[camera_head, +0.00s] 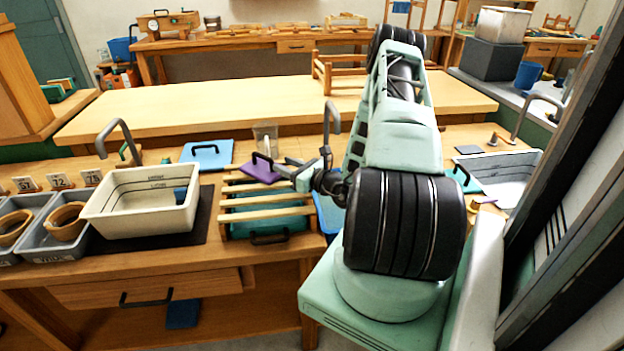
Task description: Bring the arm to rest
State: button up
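My arm rises in front of me on the right, its pale green and black links bent high and folded down toward the bench. My gripper (296,172) is small in the view, pointing left above the right end of the slatted rack (262,213). A purple piece with a dark handle (260,174) lies just left of the fingers. I cannot tell whether the fingers touch it or stand apart from it. The finger gap is too small to make out, so open or shut does not show.
A cream basin (143,212) stands on a dark mat left of the rack, with grey bins (62,238) further left. A clear cup (265,138) and a tap (331,125) are behind the gripper. A dark upright frame (570,150) is close on the right. The pale rear bench (200,110) is mostly clear.

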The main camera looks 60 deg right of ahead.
jog(key=s+b, duration=0.1)
jog(key=s, duration=0.9)
jog(key=shift+a, duration=0.4)
jog(key=w+a+r+n+g+y, duration=0.2)
jog(key=a+r+n+g+y, duration=0.25)
jog(key=a, duration=0.45)
jog(key=w+a+r+n+g+y, duration=0.25)
jog(key=a+n+y, duration=0.4)
jog(key=a, duration=0.35)
jog(key=w+a+r+n+g+y, duration=0.2)
jog(key=a+r+n+g+y, duration=0.25)
jog(key=a, duration=0.45)
jog(key=s+a+r+n+g+h, duration=0.1)
jog(key=s+a+n+g+h, duration=0.2)
jog(key=s+a+n+h, duration=0.4)
jog(key=s+a+r+n+g+h, duration=0.2)
jog(key=s+a+n+h, duration=0.4)
jog(key=n, duration=1.6)
jog(key=s+a+g, duration=0.1)
jog(key=s+a, duration=0.3)
jog(key=a, duration=0.2)
jog(key=shift+s+a+r+h, duration=0.2)
jog(key=shift+r+h, duration=0.1)
jog(key=shift+h, duration=0.05)
